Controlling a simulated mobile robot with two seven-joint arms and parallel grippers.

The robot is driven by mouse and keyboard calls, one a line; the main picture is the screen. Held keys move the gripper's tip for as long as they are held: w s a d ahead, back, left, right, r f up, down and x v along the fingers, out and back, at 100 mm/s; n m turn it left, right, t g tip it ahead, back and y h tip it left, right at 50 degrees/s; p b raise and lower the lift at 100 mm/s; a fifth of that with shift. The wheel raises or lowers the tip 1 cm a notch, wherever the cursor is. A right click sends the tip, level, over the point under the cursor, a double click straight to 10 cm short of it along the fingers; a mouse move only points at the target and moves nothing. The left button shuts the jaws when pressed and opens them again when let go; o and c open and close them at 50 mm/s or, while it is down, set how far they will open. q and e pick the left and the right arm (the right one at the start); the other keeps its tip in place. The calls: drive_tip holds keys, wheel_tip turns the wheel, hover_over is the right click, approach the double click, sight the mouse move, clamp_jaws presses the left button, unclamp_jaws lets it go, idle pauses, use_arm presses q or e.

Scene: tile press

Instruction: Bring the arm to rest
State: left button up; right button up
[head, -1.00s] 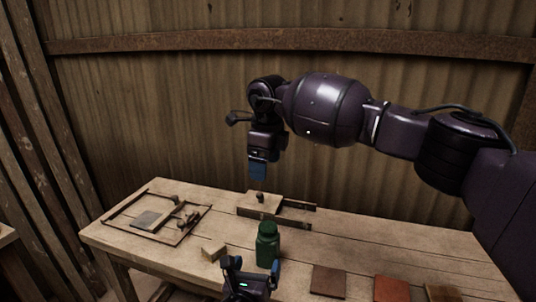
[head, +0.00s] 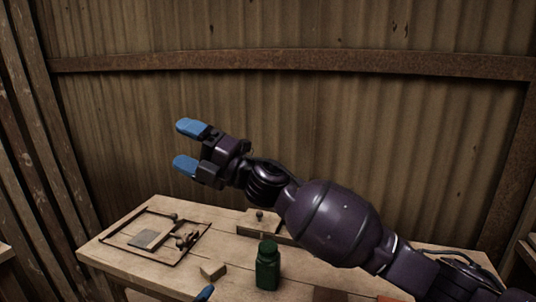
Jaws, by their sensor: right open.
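My right arm reaches in from the lower right. Its gripper (head: 187,147) is raised above the back of the table, in front of the corrugated wall. Its two blue fingertips point left and are spread apart, with nothing between them. One blue fingertip (head: 204,293), seemingly of my left gripper, shows at the bottom edge; the rest of that gripper is out of the picture, so its opening cannot be seen.
The wooden table (head: 120,262) holds a framed press (head: 150,238) at left, a small wood block (head: 213,270), a green bottle (head: 267,266) and a wooden box with a knob (head: 250,226). My right arm hides much of the table's right side.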

drive_tip(key=s+d+f+m+t+h, duration=0.2)
drive_tip(key=d+f+m+t+h, duration=1.1)
drive_tip(key=d+f+m, duration=1.35)
use_arm(q)
drive_tip(key=s+a+f+n+g+y, duration=0.2)
drive_tip(key=s+a+f+n, duration=0.3)
drive_tip(key=s, duration=0.7)
drive_tip(key=s+a+f+n+g+y, duration=0.1)
drive_tip(key=s+a+f+n+g, duration=0.2)
drive_tip(key=s+a+f+n, duration=0.3)
drive_tip(key=s+a+f, duration=0.4)
drive_tip(key=s+a, duration=0.1)
drive_tip(key=s, duration=0.2)
drive_tip(key=shift+s+a+y, duration=0.3)
drive_tip(key=shift+y, duration=0.1)
use_arm(e)
drive_tip(key=s+d+f+m+g+h, duration=0.2)
drive_tip(key=s+d+f, duration=0.3)
drive_tip(key=s+f, duration=0.3)
drive_tip(key=s+d+f+m+g+h, duration=0.2)
drive_tip(key=s+d+f, duration=0.3)
drive_tip(key=s+f, duration=0.3)
drive_tip(key=s+d+f+m+g+h, duration=0.3)
drive_tip(key=s+d+f, duration=0.3)
drive_tip(key=s+f, duration=0.3)
drive_tip(key=s+m+h, duration=0.1)
drive_tip(key=s, duration=0.3)
